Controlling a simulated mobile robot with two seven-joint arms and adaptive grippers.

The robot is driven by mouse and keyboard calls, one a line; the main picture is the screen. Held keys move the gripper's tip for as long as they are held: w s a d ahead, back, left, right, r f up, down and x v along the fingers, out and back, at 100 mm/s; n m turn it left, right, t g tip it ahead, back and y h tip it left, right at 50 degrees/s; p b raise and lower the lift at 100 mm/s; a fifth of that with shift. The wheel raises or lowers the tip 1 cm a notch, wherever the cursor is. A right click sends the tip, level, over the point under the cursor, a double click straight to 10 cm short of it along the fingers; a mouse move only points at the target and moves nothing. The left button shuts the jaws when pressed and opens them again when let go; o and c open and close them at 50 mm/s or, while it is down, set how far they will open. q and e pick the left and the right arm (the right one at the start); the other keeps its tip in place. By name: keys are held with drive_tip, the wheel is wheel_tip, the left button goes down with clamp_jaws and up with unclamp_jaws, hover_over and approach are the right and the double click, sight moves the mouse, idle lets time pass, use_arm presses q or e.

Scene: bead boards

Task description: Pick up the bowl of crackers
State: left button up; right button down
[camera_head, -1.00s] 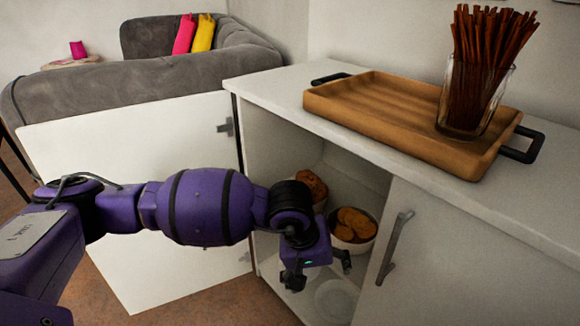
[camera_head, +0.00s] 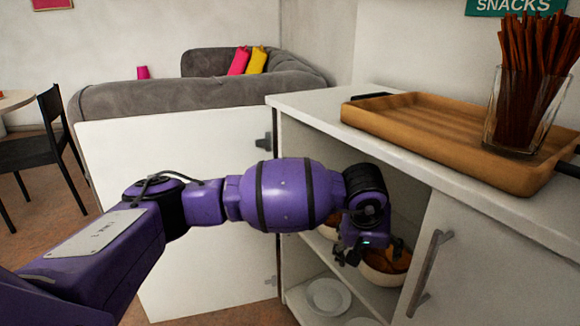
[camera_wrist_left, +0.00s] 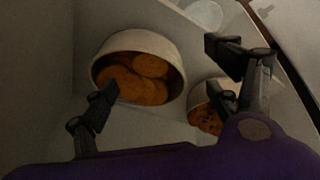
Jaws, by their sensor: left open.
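A white bowl of round, orange-brown crackers (camera_head: 384,278) stands on the shelf inside the open cabinet, partly hidden by my left gripper in the head view. My left gripper (camera_head: 372,254) is open and empty at this bowl, reaching in through the open door. In the left wrist view the cracker bowl (camera_wrist_left: 138,42) lies ahead, with its rim partly between the open fingers (camera_wrist_left: 162,75). I cannot tell whether a finger touches it. A second bowl with darker cookies (camera_wrist_left: 206,118) stands beside it, mostly hidden behind my arm in the head view. My right gripper is not in view.
The cabinet door (camera_head: 170,150) stands open at the left; a closed door with a handle (camera_head: 430,270) is at the right. A white plate (camera_head: 327,296) lies on a lower shelf. A wooden tray (camera_head: 420,120) with a glass of sticks (camera_head: 525,100) is on top.

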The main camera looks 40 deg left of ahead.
sight(375, 255)
use_arm(q)
drive_tip(key=w+b, duration=0.1)
drive_tip(key=w, duration=0.1)
drive_tip(key=shift+w+d, duration=0.1)
drive_tip(key=shift+w, duration=0.3)
drive_tip(key=shift+b+x, duration=0.5)
drive_tip(key=shift+x, duration=0.75)
drive_tip(key=shift+w+f, duration=0.15)
drive_tip(key=shift+f, duration=0.05)
drive_tip(key=c, duration=2)
clamp_jaws()
drive_tip(key=shift+r, duration=0.15)
